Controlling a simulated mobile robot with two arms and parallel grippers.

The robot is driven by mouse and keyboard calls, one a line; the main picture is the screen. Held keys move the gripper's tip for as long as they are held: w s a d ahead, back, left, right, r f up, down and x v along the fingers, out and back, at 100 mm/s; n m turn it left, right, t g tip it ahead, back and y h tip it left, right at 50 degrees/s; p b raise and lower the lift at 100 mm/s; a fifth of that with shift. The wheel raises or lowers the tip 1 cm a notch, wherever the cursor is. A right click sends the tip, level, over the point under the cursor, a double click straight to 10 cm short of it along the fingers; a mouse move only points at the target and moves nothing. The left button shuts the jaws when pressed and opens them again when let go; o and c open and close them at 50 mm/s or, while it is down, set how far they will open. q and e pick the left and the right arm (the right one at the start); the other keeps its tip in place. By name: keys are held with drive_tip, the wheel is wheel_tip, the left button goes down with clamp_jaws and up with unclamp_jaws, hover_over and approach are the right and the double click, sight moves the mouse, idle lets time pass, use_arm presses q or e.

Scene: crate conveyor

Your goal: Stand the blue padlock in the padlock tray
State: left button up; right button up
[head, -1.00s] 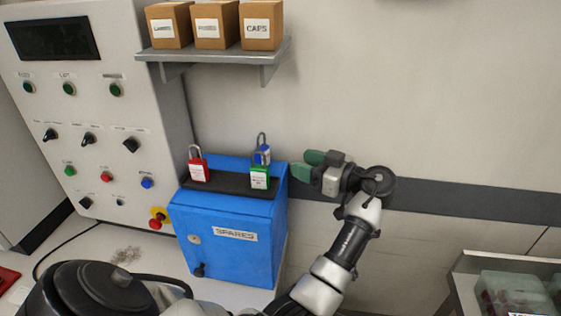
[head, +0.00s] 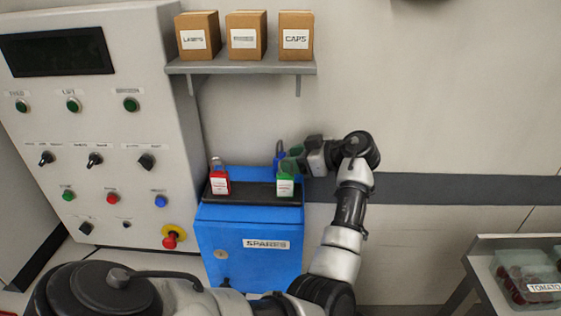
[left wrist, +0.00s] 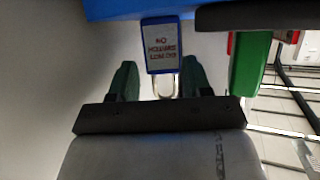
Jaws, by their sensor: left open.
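The blue padlock (head: 279,162) stands behind the green padlock (head: 285,188) at the back right of the blue box. The left wrist view shows its labelled body (left wrist: 162,48) on the blue surface, beside the black padlock tray (left wrist: 245,15). My left gripper (head: 292,159) is open beside it, with its green fingers (left wrist: 158,75) on either side of the shackle, and they look apart from it. In the head view the gripper partly hides the padlock. The tray (head: 243,192) lies along the box top and holds the red padlock (head: 219,182) and the green one. My right gripper is not in view.
The blue SPARES box (head: 247,228) stands beside the control panel (head: 100,140), which has an emergency stop (head: 172,236). A shelf (head: 240,67) with cartons hangs above. The tray has a free gap between the red and green padlocks. A tomato crate (head: 530,275) is at right.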

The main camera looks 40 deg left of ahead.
sight(274, 159)
use_arm(q)
drive_tip(key=shift+s+a, duration=0.2)
drive_tip(key=shift+a, duration=0.2)
drive_tip(key=p+x, duration=0.2)
drive_tip(key=x, duration=0.1)
drive_tip(key=shift+s+a+r, duration=0.1)
drive_tip(key=shift+s+a, duration=0.05)
drive_tip(key=shift+a, duration=0.15)
drive_tip(key=shift+s+a+f, duration=0.15)
drive_tip(key=shift+a+f, duration=0.1)
drive_tip(key=shift+a, duration=0.25)
drive_tip(key=shift+d, duration=0.1)
drive_tip(key=shift+c, duration=1)
drive_tip(key=c, duration=0.5)
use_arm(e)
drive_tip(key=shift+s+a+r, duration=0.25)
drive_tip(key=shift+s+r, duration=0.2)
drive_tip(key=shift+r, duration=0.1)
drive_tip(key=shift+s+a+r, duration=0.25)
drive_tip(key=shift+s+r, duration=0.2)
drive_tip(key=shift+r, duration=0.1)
